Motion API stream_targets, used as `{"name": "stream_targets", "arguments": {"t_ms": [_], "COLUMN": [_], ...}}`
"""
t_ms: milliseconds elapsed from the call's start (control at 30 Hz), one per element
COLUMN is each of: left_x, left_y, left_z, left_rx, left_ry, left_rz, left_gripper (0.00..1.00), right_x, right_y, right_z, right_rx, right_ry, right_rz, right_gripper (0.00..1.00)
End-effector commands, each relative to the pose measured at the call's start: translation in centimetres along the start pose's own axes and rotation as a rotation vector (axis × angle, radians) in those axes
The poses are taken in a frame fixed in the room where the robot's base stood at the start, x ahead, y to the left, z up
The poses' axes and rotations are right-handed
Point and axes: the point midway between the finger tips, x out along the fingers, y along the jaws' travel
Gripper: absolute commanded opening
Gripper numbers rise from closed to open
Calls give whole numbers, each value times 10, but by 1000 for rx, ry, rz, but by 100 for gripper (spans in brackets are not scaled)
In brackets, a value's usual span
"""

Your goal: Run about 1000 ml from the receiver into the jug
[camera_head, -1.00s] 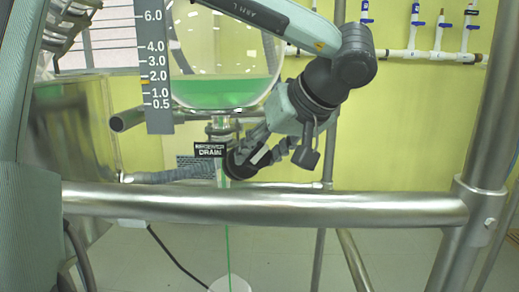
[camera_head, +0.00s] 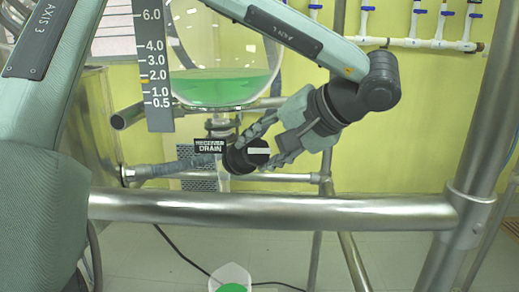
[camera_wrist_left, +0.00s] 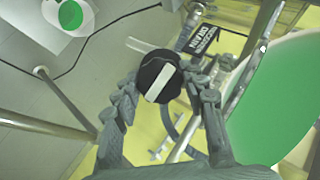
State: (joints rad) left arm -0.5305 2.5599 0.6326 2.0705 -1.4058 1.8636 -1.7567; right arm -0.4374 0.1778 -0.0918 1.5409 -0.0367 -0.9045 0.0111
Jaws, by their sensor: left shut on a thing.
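The receiver (camera_head: 215,48) is a round glass vessel with green liquid in its bottom, its surface near the 2.0 mark of the scale (camera_head: 157,62). Below it are the "RECEIVER DRAIN" label (camera_head: 209,146) and a black drain knob (camera_head: 258,151) with a white bar, lying about level in the head view. My left gripper (camera_head: 262,148) is shut on the knob, which also shows between the fingers in the left wrist view (camera_wrist_left: 158,80). No stream shows now.
A thick metal rail (camera_head: 280,211) crosses in front, below the knob. A steel post (camera_head: 465,200) stands at the right. A steel tank (camera_head: 88,130) is at the left. A black cable (camera_head: 180,262) lies on the floor near the jug.

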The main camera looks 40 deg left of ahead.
Motion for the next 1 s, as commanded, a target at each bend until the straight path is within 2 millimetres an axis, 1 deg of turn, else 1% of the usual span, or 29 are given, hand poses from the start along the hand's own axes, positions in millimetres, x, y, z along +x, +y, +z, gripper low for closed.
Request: {"name": "stream_targets", "arguments": {"t_ms": [200,667,700,867,1000], "left_x": [0,0,0,0,0], "left_y": [0,0,0,0,0], "left_z": [0,-1,-1,0,0], "left_rx": [54,65,65,65,65], "left_ry": [2,2,2,2,1], "left_rz": [-14,-17,-17,-17,-17], "left_gripper": [13,13,43,63,63], "right_x": [0,0,0,0,0], "right_y": [0,0,0,0,0], "right_z": [0,0,0,0,0], "right_rx": [0,0,0,0,0], "right_ry": [0,0,0,-1,-1], "right_rz": [0,0,0,0,0], "right_gripper": [36,36,36,36,36]}}
